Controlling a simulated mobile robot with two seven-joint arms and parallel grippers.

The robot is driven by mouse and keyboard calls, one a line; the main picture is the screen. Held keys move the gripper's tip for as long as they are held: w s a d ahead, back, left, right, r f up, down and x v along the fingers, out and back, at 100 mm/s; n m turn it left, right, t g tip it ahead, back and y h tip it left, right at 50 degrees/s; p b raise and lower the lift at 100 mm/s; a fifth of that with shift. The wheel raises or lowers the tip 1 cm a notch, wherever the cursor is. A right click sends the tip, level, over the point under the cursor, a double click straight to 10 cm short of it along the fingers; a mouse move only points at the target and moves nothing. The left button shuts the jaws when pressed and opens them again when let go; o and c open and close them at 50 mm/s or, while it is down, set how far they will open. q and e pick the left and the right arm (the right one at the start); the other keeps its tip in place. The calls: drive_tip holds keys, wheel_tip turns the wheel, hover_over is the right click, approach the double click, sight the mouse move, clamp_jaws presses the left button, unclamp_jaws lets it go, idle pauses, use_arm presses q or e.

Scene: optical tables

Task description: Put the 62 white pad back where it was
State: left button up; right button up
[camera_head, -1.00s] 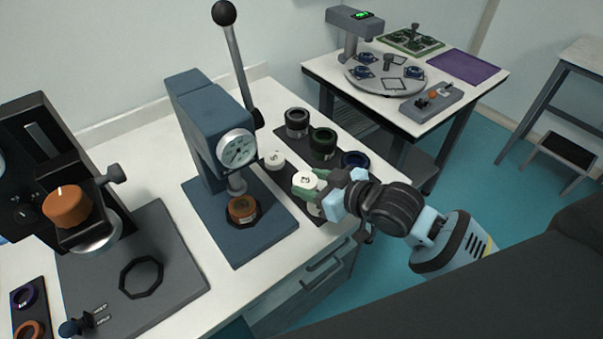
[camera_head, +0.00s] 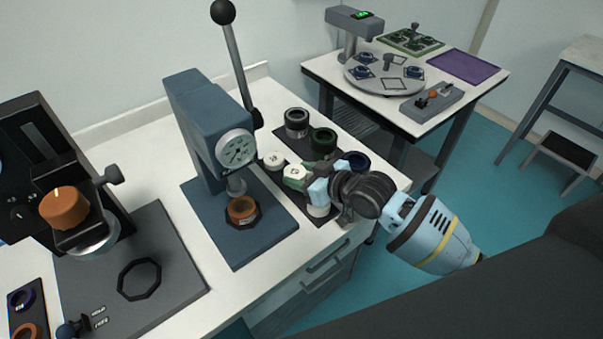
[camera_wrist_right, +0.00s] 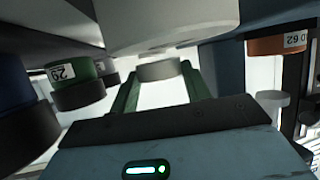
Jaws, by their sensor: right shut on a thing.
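My right gripper (camera_head: 296,177) has green fingertips shut on a white pad (camera_head: 294,170), at the left side of the dark mat (camera_head: 282,143). The marking on its top is too small to read. I cannot tell whether it touches the mat. In the right wrist view, white material (camera_wrist_right: 158,70) shows between the green fingers, with a wider white body against it. A second white pad (camera_head: 273,159) sits just left of the held one. A third (camera_head: 318,211) is partly hidden below my gripper. My left gripper is out of view.
The blue press (camera_head: 205,125) stands left of my gripper, with an orange piece (camera_head: 242,209) marked 62 on its base. Dark (camera_head: 297,122), green (camera_head: 323,140) and blue (camera_head: 357,160) ringed parts stand on the mat's far and right side. The counter edge is near my wrist.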

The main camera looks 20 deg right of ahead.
drive_tip(key=shift+f, duration=0.35)
drive_tip(key=shift+f, duration=0.25)
drive_tip(key=o, duration=1)
drive_tip(key=shift+c, duration=0.2)
